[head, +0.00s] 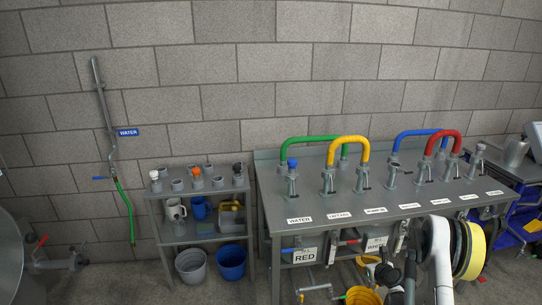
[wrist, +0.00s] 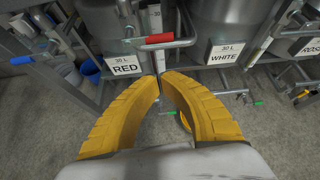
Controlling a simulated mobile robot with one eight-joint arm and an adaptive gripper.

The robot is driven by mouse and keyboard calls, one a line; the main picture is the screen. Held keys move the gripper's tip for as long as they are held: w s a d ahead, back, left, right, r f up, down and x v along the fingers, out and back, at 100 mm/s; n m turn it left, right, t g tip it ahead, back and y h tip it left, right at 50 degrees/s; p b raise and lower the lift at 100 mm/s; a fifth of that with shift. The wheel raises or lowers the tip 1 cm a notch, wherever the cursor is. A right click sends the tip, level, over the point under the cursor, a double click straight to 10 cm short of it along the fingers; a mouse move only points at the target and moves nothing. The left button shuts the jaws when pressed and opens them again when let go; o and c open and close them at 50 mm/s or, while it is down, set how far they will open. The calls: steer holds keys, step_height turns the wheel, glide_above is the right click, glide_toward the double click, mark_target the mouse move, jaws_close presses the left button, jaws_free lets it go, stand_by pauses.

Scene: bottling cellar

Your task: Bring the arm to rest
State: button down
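My gripper (wrist: 161,74) shows in the wrist view as two ribbed yellow fingers. They curve inward and their tips come together, with nothing seen between the tips. The gripper is in front of the lower side of the bench, near the RED label (wrist: 125,67) and a red-handled valve (wrist: 159,39). Whether the fingertips touch anything there I cannot tell. In the head view my white arm (head: 438,255) stands at the lower right in front of the bench; the gripper's fingers cannot be clearly made out there.
The steel bench (head: 350,225) carries taps with green, yellow, blue and red hoses. A small shelf (head: 205,237) with jugs stands left of it. A blue bucket (head: 231,263) and a grey bucket (head: 191,266) sit low at the shelf. A WHITE-labelled vessel (wrist: 226,53) is right of the gripper.

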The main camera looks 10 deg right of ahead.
steer(key=a+r+n+g, duration=0.1)
steer(key=a+r+n, duration=0.3)
steer(key=r, duration=0.4)
steer(key=a+r+n, duration=0.3)
steer(key=r+n, duration=0.1)
steer(key=r, duration=0.4)
steer(key=s+a+r+n+g, duration=0.1)
steer(key=s+a+r+n, duration=0.3)
steer(key=r, duration=0.3)
steer(key=s+a+r+n+g, duration=0.1)
steer(key=s+a+r+n, duration=0.2)
steer(key=a+r+n, duration=0.3)
steer(key=s+a+r+n, duration=0.3)
steer(key=s+r+n, duration=0.1)
steer(key=s, duration=0.3)
steer(key=s+a+r+n, duration=0.3)
steer(key=s+r, duration=0.1)
steer(key=s, duration=0.3)
steer(key=s+a+f+n+g, duration=0.1)
steer(key=s+a+n, duration=0.2)
steer(key=s+n, duration=0.6)
steer(key=s, duration=0.6)
steer(key=shift+f+n+g, duration=0.3)
steer(key=shift+n+g, duration=0.1)
steer(key=shift+s, duration=0.1)
